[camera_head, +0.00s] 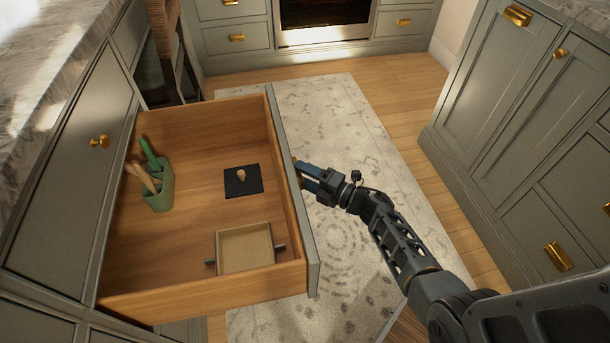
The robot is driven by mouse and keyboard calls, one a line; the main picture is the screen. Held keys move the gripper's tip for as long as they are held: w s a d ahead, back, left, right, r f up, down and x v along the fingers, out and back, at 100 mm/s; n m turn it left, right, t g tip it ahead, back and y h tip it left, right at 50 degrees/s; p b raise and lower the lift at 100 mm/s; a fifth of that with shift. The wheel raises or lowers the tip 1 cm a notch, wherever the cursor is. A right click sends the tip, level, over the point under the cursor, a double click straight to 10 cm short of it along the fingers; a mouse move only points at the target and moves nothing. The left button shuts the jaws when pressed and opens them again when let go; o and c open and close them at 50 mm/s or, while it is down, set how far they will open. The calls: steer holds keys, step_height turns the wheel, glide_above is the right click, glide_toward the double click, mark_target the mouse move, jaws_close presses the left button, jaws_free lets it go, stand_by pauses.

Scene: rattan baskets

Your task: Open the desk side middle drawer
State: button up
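The drawer (195,300) stands pulled far out of the grey-green cabinet on the left. Its inside is bare wood and in full view. Its grey-green front panel (291,190) faces right, seen nearly edge-on from above. My gripper (303,172) is at the outer face of that panel, about midway along it. A bit of gold handle shows at the fingertips, mostly hidden by the gripper. Whether the fingers are closed around the handle cannot be told from here.
In the drawer are a green holder (158,189) with utensils, a black square (243,181) with a small knob, and a beige tray (246,246). A pale rug (350,130) covers the floor. Grey-green cabinets (500,110) stand on the right, and an oven (322,15) at the back.

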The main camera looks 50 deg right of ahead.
steer(key=s+d, duration=0.1)
steer(key=s, duration=0.6)
steer(key=shift+s, duration=0.35)
steer(key=s+a+r+m+g+h+p, duration=0.1)
steer(key=s+a+r+m+p, duration=0.2)
steer(key=s+a+r+m, duration=0.3)
steer(key=s+a+r+m+g+h+p, duration=0.1)
steer(key=s+a+r+m+p, duration=0.2)
steer(key=s+a+r+m, duration=0.4)
steer(key=s+a+r+m+g+p, duration=0.1)
steer(key=s+a+r+m+p, duration=0.2)
steer(key=s+r, duration=1.1)
steer(key=a+r+m, duration=0.3)
steer(key=a+r, duration=0.1)
steer(key=r, duration=0.3)
steer(key=shift+s+r+m+h+p, duration=0.2)
steer(key=shift+s+m+h+p, duration=0.1)
steer(key=shift+m+h, duration=0.1)
steer(key=shift+a, duration=0.1)
